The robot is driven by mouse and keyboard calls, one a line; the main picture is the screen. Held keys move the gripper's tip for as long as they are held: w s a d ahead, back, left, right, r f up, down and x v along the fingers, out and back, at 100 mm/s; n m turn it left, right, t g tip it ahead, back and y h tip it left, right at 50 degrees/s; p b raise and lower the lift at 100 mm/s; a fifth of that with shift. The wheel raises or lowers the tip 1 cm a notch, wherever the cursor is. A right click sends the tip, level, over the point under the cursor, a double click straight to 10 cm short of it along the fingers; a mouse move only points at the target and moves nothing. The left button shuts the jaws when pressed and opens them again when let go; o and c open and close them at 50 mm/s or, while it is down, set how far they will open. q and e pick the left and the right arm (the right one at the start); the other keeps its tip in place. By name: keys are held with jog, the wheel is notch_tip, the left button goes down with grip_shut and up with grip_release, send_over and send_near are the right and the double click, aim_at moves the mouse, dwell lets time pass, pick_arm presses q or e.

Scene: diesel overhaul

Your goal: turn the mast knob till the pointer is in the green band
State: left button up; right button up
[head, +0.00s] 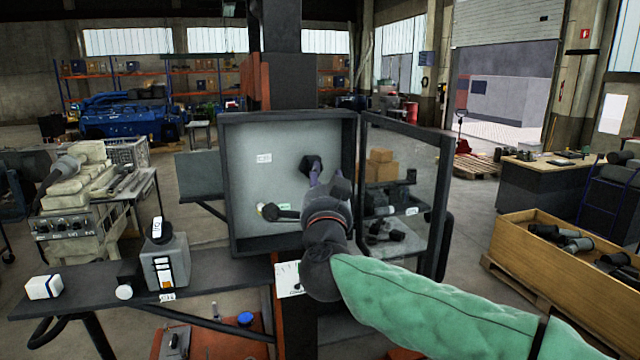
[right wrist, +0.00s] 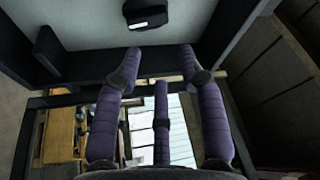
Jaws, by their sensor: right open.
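An open box-like cabinet (head: 229,190) with a pale back panel stands at the mast. A dark faceted knob (head: 308,166) sits on the panel at the right of its middle. In the right wrist view a dark knob with a white mark (right wrist: 145,14) shows at the top, beyond the fingertips. My right gripper (head: 313,185) reaches into the cabinet, its purple fingers spread and empty; they also show in the right wrist view (right wrist: 161,55). A black handle (head: 284,214) by a small green label is lower left. No pointer or green band can be made out clearly. My left gripper is not in view.
The cabinet's glazed door (head: 438,210) stands open to the right, close to my right arm. A dark shelf (head: 90,289) at lower left carries a grey box (head: 167,262) and a white block (head: 44,287). A white card (head: 289,279) hangs under the cabinet.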

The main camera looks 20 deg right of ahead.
jog(key=shift+w+a+n+t+y+b, duration=0.1)
jog(key=shift+w+n+t+y+b, duration=0.35)
jog(key=shift+n+y, duration=1.65)
jog(key=shift+w+n+t+y+b, duration=0.15)
jog(key=shift+w+n+y+b, duration=0.4)
jog(key=shift+n, duration=3.3)
jog(key=shift+w+a+n+t+y+b, duration=0.1)
jog(key=shift+w+n+t+y+b, duration=0.7)
jog(key=shift+n, duration=2.15)
jog(key=shift+d+g+y, duration=0.1)
jog(key=shift+g+y, duration=0.25)
jog(key=shift+g, duration=0.05)
jog(key=shift+w, duration=0.2)
